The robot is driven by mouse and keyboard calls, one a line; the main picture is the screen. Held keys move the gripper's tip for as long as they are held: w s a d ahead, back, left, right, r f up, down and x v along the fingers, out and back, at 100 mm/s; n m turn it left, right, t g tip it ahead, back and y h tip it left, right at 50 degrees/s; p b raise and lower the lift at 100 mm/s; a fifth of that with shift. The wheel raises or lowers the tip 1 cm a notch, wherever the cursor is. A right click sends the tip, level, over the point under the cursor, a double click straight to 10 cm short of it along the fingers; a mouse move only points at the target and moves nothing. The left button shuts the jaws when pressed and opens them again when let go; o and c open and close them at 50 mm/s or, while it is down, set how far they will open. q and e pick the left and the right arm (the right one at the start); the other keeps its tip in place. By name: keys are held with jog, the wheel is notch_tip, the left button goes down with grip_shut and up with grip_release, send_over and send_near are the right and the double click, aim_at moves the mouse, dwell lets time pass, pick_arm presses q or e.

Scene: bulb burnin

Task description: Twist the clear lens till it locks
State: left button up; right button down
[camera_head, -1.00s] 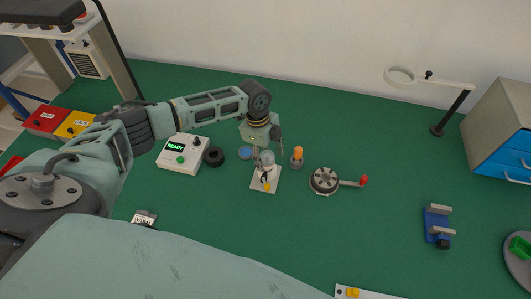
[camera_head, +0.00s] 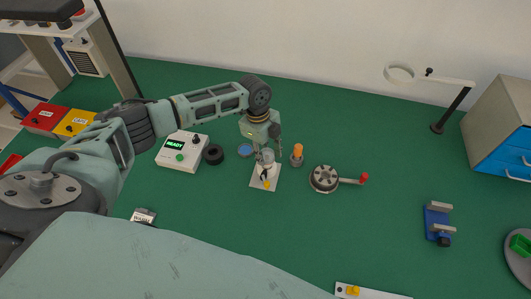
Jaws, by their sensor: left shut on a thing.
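The clear lens (camera_head: 267,155) is a pale cap on top of a small fixture on a white base plate (camera_head: 272,184) in the middle of the green table. A yellow part sits at the front of the plate. My left gripper (camera_head: 265,149) points down over the fixture with its fingers shut on the clear lens. The fingers hide part of the lens, and the seam below it is too small to make out. My right gripper is not in view.
An orange bulb-shaped piece (camera_head: 298,151) stands just right of the plate. A round grey turntable with a red-knobbed crank (camera_head: 324,178) is further right. A white box reading READY (camera_head: 183,153), a black ring (camera_head: 213,154) and a blue disc (camera_head: 245,150) are left.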

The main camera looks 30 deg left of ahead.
pick_arm(q)
jog(key=shift+f+m, duration=0.1)
jog(key=shift+m, duration=0.7)
jog(key=shift+f+m+g+b, duration=0.1)
jog(key=shift+m+g+b, duration=0.2)
jog(key=shift+m+b, duration=0.6)
jog(key=o, duration=1.2)
jog(key=shift+p, duration=0.3)
jog(key=shift+r, duration=0.2)
jog(key=r, duration=0.4)
jog(key=a+r, duration=0.1)
jog(key=r, duration=0.6)
jog(key=shift+w+a+r, duration=0.3)
jog(key=shift+w+r, duration=0.05)
jog(key=shift+w, duration=0.05)
